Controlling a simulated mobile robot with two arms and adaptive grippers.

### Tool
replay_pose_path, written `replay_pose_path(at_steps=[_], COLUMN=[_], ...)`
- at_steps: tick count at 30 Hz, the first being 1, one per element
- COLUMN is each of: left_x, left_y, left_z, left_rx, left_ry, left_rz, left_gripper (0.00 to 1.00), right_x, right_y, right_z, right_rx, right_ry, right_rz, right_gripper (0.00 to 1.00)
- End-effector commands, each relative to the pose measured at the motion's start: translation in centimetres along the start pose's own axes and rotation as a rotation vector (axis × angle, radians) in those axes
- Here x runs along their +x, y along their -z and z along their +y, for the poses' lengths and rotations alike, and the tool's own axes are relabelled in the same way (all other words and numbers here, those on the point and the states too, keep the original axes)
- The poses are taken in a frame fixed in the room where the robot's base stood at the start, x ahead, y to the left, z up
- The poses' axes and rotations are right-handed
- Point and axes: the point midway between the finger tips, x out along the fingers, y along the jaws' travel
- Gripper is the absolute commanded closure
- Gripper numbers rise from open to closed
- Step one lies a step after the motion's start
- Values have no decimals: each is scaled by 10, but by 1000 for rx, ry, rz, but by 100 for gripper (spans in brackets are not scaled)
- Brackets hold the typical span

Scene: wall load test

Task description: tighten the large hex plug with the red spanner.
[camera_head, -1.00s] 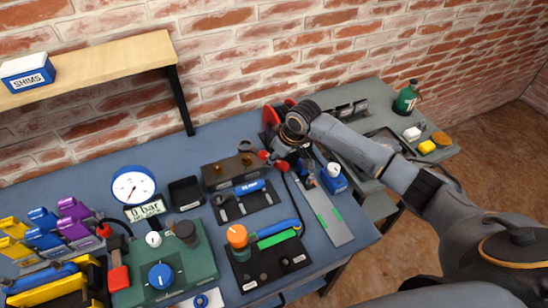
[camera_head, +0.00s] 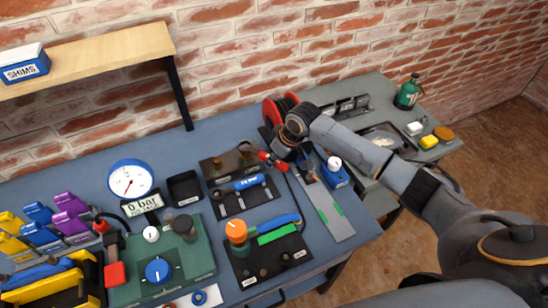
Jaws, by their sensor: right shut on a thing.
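My right gripper (camera_head: 277,160) is shut on the red spanner (camera_head: 265,156), whose red parts show on both sides of the fingers. The spanner is just right of a dark brown block (camera_head: 215,174) on the blue bench. A large brass plug (camera_head: 245,149) stands at the block's back right corner, and a smaller fitting (camera_head: 217,163) is left of it. The spanner's left end is close to the large plug; I cannot tell whether they touch. The gripper hides much of the spanner. My left gripper is not in view.
A blue spanner (camera_head: 248,183) lies on a black rack in front of the block. A red reel (camera_head: 274,111) stands behind my gripper. An orange-knobbed device (camera_head: 236,231) stands at front. A shelf (camera_head: 100,58) overhangs the back left.

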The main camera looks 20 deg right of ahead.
Motion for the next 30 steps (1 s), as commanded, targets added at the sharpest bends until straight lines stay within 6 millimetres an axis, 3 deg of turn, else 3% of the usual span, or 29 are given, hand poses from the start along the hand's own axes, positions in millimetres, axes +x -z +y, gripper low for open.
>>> replay_pose_path(at_steps=[30], left_x=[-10], left_y=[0], left_z=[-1], left_rx=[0], left_ry=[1], left_rz=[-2], left_gripper=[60], right_x=[-1], right_y=[0], right_z=[0], right_rx=[0], right_ry=[0], right_rz=[2], right_gripper=[100])
